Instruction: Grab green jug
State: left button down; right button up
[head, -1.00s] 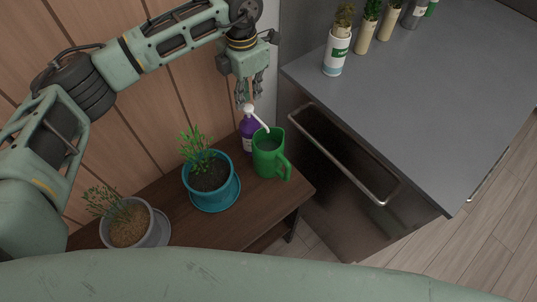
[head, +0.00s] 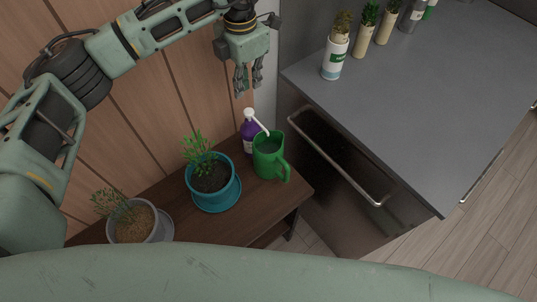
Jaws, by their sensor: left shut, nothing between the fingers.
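The green jug (head: 268,158) stands upright on a dark wooden side table, with its handle to the lower right. My left gripper (head: 247,92) is shut and empty, fingers pointing down, above and slightly left of the jug in the head view. It is apart from the jug. A purple bottle with a white pump top (head: 248,128) stands close behind and left of the jug, below the gripper's fingers. My right gripper is not in view.
A teal plant pot (head: 213,186) stands left of the jug on the side table (head: 178,212). A grey pot (head: 135,224) stands further left. A grey-topped counter (head: 420,110) with a bar handle and several bottles rises at right.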

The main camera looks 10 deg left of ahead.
aim_at(267, 152)
jog(key=k, duration=1.5)
